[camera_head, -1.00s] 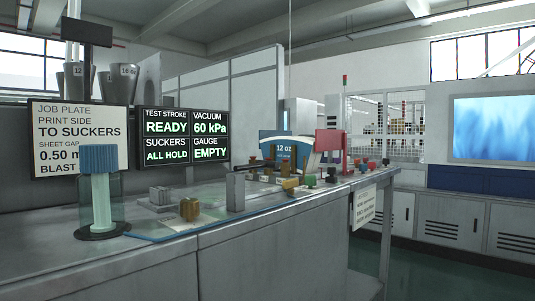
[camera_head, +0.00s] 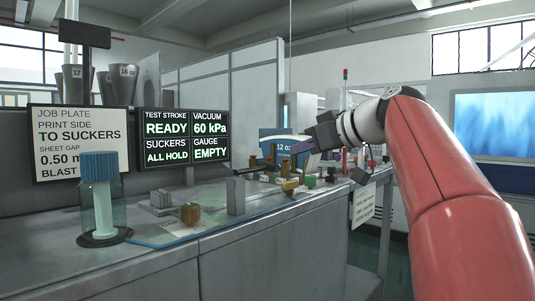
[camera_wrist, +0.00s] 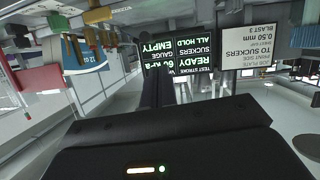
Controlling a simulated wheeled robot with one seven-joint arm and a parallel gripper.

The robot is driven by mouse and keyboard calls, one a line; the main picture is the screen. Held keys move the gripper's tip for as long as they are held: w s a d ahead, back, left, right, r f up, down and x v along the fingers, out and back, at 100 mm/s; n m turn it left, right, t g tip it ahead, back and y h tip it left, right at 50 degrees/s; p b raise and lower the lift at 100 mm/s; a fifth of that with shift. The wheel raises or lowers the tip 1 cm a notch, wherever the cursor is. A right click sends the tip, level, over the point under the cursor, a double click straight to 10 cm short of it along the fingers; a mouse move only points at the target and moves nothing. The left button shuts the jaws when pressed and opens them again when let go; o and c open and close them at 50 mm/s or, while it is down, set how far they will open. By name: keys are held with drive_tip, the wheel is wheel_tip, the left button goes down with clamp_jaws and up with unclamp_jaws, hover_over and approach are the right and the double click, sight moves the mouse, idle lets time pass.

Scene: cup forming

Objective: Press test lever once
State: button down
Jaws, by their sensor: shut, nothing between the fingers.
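My gripper (camera_head: 302,146) reaches in from the right over the far part of the bench, its fingers pointing left. Its dark fingers (camera_wrist: 168,92) are together and empty in the wrist view, toward the status screen (camera_wrist: 178,55). In the head view the status screen (camera_head: 183,137) reads test stroke READY, vacuum 60 kPa, suckers ALL HOLD, gauge EMPTY. I cannot surely pick out the test lever among the small parts near my gripper. The 12 oz panel (camera_head: 270,145) is partly hidden by my gripper; it also shows in the wrist view (camera_wrist: 88,55).
A blue-capped clear jar (camera_head: 99,205) stands at the bench's left front. A grey upright block (camera_head: 236,196) and a brass part (camera_head: 190,213) stand on the bench (camera_head: 165,265). The job plate sign (camera_head: 78,143) stands behind the jar. Metal cups (camera_head: 120,86) are at the back left.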

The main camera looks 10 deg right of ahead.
drive_tip(key=r, duration=0.1)
drive_tip(key=r+n, duration=0.1)
drive_tip(key=w+r, duration=0.1)
drive_tip(key=shift+d+r+n+y, duration=0.25)
drive_tip(key=shift+n+y, duration=0.15)
drive_tip(key=shift+w, duration=0.1)
drive_tip(key=p, duration=0.2)
hover_over(273, 165)
wheel_tip(273, 165, down, 2)
drive_tip(key=shift+f+b, duration=1)
drive_tip(key=shift+f, duration=1.2)
